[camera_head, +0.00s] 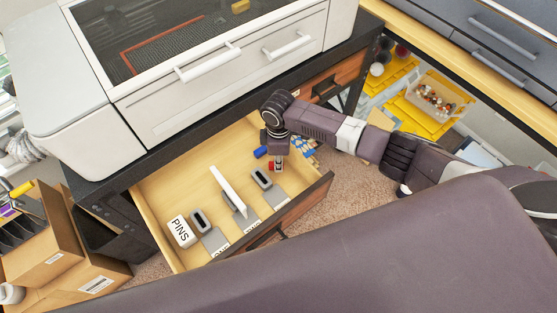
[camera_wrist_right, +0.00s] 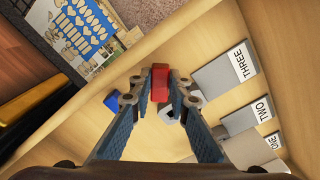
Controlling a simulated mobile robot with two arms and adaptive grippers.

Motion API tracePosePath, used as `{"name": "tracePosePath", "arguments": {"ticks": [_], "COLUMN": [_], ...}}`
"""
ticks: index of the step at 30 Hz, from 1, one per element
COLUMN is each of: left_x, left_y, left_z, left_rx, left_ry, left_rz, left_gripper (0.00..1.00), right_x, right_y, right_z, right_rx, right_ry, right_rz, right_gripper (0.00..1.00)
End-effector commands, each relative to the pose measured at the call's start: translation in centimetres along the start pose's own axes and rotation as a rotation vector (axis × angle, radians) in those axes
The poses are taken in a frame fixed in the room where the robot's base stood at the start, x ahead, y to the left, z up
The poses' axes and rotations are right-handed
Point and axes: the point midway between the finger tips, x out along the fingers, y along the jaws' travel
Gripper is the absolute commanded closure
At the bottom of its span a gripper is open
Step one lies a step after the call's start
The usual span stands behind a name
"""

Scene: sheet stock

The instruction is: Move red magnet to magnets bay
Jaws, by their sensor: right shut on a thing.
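The red magnet (camera_wrist_right: 160,82) is a small red block between the two fingertips of my right gripper (camera_wrist_right: 160,90) in the right wrist view. My right gripper (camera_head: 278,165) is shut on it and hangs over the right end of the open drawer (camera_head: 172,187) in the head view. A blue piece (camera_head: 260,152) is beside the gripper; it also shows in the right wrist view (camera_wrist_right: 112,100). Grey plates labelled THREE (camera_wrist_right: 225,78), TWO (camera_wrist_right: 246,116) and ONE (camera_wrist_right: 271,141) lie in the drawer. I see no label reading magnets. My left gripper is out of view.
The drawer also holds a white PINS box (camera_head: 182,231), a dark-topped grey piece (camera_head: 261,178) and a long white piece (camera_head: 228,190). A large white machine (camera_head: 215,85) stands above. Cardboard boxes (camera_head: 75,262) are at left. The drawer's back-left floor is clear.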

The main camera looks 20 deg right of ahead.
Motion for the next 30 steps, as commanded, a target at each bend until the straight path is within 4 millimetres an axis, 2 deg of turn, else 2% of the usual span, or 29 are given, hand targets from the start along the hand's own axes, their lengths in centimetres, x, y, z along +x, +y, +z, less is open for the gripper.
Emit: {"name": "tracePosePath", "arguments": {"ticks": [17, 30], "left_x": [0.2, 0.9], "left_y": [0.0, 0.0], "left_z": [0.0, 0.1], "left_rx": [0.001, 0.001], "left_ry": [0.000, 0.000], "left_rz": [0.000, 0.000], "left_gripper": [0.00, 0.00], "right_x": [0.5, 1.8], "right_y": [0.0, 0.0], "right_z": [0.0, -0.1], "right_rx": [-0.001, -0.001], "right_ry": [0.001, 0.001], "right_rz": [0.000, 0.000], "right_gripper": [1.00, 1.00]}}
